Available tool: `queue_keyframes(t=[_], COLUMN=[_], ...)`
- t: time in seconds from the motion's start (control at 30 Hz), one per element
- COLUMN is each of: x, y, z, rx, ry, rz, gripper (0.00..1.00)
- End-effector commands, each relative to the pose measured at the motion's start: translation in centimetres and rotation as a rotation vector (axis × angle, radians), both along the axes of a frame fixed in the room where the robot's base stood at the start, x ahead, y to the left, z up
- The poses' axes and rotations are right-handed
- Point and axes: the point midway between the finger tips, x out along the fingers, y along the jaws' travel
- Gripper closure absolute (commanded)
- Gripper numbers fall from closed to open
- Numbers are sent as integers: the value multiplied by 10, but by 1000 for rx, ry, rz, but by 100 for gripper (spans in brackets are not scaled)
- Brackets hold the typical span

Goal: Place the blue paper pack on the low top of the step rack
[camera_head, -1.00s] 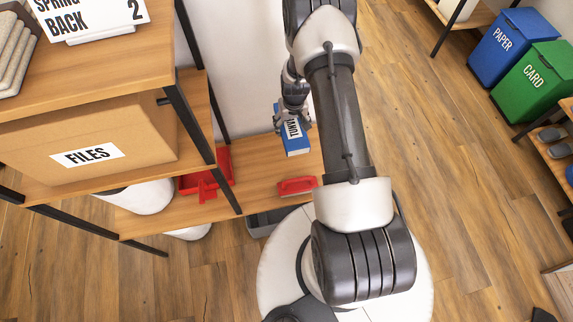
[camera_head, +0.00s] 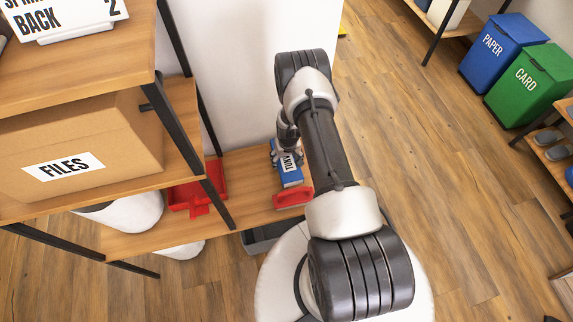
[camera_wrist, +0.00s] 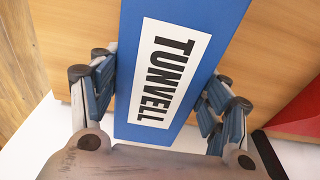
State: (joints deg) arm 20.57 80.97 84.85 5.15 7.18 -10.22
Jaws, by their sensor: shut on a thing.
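The blue paper pack (camera_head: 291,177), with a white label, is between the fingers of my gripper (camera_head: 287,158) at the right end of the step rack's low wooden top (camera_head: 246,177). In the wrist view the pack (camera_wrist: 205,18) shows its label reading TUNVELL, with the fingers of my gripper (camera_wrist: 160,95) shut on its two sides. The wooden top (camera_wrist: 272,50) lies behind it. I cannot tell whether the pack touches the wood. Its far end is partly hidden by my gripper.
A red dustpan-like tray (camera_head: 211,184) lies on the low top to the left. A red handled item (camera_head: 293,198) sits at the front edge, close to the pack. The rack's dark upright (camera_head: 181,135) and FILES box (camera_head: 75,145) stand left. Bare wood lies between tray and pack.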

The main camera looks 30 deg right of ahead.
Motion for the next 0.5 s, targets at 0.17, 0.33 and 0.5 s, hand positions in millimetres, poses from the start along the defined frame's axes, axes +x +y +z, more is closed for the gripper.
queue_keyframes(t=[0.17,0.33,0.5], x=[-1,0,0], y=[0,0,0], z=[-31,-34,-34], rx=[0,0,0], ry=[1,0,0], rz=[0,0,0], gripper=[68,68,68])
